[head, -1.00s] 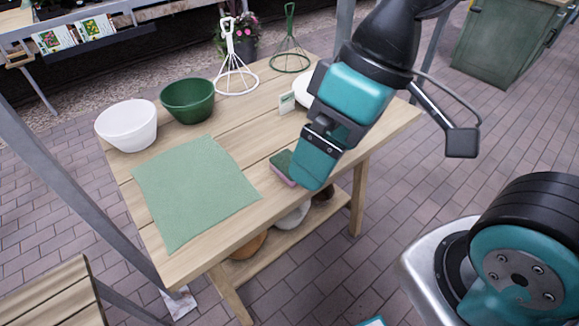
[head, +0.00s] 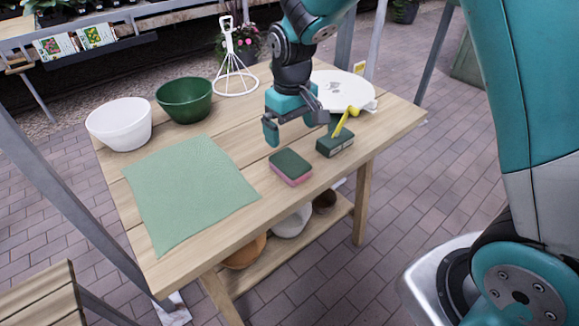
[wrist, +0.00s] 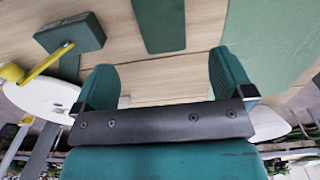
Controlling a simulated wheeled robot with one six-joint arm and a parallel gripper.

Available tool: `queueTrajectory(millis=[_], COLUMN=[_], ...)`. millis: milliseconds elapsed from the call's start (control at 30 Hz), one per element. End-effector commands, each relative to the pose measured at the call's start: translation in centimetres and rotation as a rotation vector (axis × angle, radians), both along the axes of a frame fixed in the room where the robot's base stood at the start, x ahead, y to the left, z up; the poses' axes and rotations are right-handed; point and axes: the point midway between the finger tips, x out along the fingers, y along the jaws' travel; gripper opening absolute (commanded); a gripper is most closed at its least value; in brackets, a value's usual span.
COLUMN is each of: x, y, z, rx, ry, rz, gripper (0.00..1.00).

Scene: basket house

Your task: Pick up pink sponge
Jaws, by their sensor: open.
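The pink sponge (head: 290,168) lies flat on the wooden table near its front edge, with a dark green top and a pink side. Its green top also shows at the upper middle of the wrist view (wrist: 159,24). My gripper (head: 297,124) is open and empty above the table, just behind the sponge in the head view. In the wrist view its two fingers (wrist: 165,78) are spread, and the sponge lies beyond them, apart from both.
A dark green block (head: 335,145) with a yellow-handled item sits right of the sponge. A round white board (head: 342,90) lies behind it. A green cloth (head: 185,190), a white bowl (head: 119,126), a green bowl (head: 185,101) and a white wire stand (head: 236,80) are to the left.

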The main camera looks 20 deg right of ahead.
Motion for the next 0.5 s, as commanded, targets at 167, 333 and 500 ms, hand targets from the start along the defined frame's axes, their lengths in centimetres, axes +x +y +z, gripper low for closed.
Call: queueTrajectory(millis=[167, 333, 500], x=[-0.1, -0.1, 0.0], y=[0.0, 0.0, 0.1], z=[-3.6, -5.2, -6.8], rx=[0.000, 0.001, 0.000], ry=[0.003, 0.001, 0.003], rz=[0.001, 0.000, 0.001], gripper=[0.99, 0.99, 0.99])
